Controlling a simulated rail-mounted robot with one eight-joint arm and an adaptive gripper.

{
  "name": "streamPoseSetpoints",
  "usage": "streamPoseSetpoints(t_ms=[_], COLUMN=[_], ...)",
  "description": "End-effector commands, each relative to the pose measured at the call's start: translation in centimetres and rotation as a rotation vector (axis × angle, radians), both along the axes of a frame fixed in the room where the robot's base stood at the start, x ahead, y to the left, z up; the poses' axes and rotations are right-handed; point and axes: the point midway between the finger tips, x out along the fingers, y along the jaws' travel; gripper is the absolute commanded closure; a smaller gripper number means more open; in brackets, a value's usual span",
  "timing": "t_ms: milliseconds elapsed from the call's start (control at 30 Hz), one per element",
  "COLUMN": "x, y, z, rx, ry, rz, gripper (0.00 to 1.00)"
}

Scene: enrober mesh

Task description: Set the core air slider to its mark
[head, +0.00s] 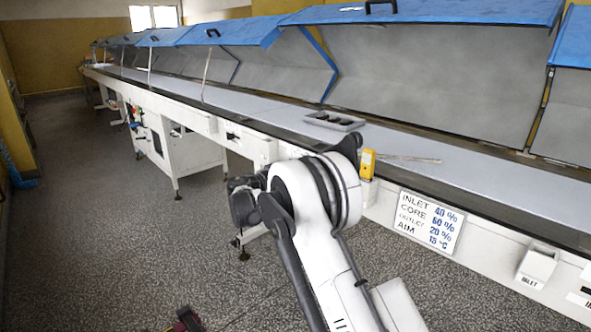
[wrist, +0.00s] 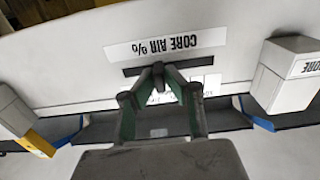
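The core air slider's panel shows upside down in the wrist view, with a "CORE AIR %" label (wrist: 165,46) beside a dark slot (wrist: 132,71). My gripper (wrist: 159,70) is at this slot, its fingertips drawn together over its middle. The slider's knob is not distinct; the fingertips cover that part of the slot, so I cannot tell whether they grip it. A white scale strip (wrist: 208,82) is partly hidden behind the fingers. In the head view my arm hides the gripper and slider. A sign (head: 428,222) there reads CORE 60 %.
A white box marked "CORE" (wrist: 290,75) juts out at right in the wrist view; another white box (wrist: 14,110) is at left. Raised blue-edged covers (head: 430,12) stand behind.

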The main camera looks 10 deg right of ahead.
Motion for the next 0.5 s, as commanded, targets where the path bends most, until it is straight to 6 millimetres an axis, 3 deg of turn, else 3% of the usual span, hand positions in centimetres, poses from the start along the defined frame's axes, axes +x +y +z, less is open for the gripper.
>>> streamPoseSetpoints(t_ms=[33, 133, 500], x=[0.01, 0.01, -0.38], y=[0.03, 0.03, 0.67], z=[-0.01, -0.01, 0.01], rx=[0.000, 0.000, 0.000], ry=[0.000, 0.000, 0.000], rz=[0.000, 0.000, 0.001], gripper=[0.84, 0.71, 0.71])
